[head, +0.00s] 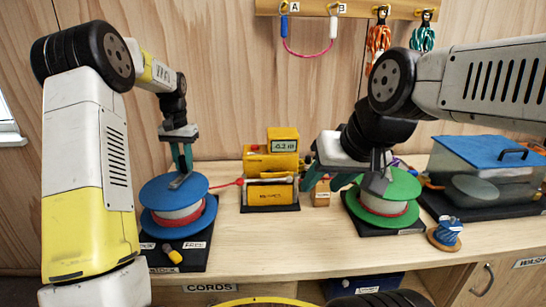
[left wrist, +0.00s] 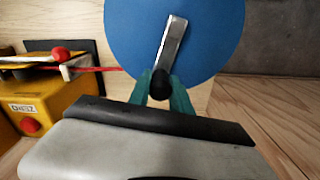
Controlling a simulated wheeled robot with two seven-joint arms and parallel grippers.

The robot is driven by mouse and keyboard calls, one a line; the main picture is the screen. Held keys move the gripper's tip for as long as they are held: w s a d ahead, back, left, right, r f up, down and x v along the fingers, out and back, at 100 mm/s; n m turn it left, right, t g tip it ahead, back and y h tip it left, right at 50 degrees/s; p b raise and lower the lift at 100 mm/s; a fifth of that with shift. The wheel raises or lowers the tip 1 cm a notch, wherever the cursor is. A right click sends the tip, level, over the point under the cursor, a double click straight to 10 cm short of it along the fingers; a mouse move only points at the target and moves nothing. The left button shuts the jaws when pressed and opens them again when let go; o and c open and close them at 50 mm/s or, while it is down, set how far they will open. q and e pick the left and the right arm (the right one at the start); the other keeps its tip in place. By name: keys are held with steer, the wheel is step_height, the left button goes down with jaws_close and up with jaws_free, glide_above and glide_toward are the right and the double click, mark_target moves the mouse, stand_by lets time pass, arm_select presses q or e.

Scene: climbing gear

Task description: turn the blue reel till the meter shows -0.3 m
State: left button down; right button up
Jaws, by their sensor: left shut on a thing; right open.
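The left wrist view shows the teal fingers around this knob (left wrist: 160,84). The yellow meter (head: 283,140) stands right of the reel; its small display seems to read -0.2 m. A red cord runs from the reel to the meter. My right gripper (head: 325,178) is open near the green reel (head: 389,205).
A yellow-knobbed lever (head: 173,255) with LOCK and FREE labels sits in front of the blue reel. A lidded clear box (head: 486,170) and a blue spool (head: 447,232) stand at right. A rack (head: 350,9) with hanging cords is on the wall. The front middle bench is clear.

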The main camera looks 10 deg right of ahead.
arm_select(q)
steer(key=shift+a, duration=0.15)
stand_by(0.8)
steer(key=shift+w+a, duration=0.15)
steer(key=shift+a, duration=1.3)
stand_by(0.4)
steer(key=shift+s+a, duration=0.3)
steer(key=shift+a, duration=0.5)
steer(key=c, duration=1.1)
jaws_free()
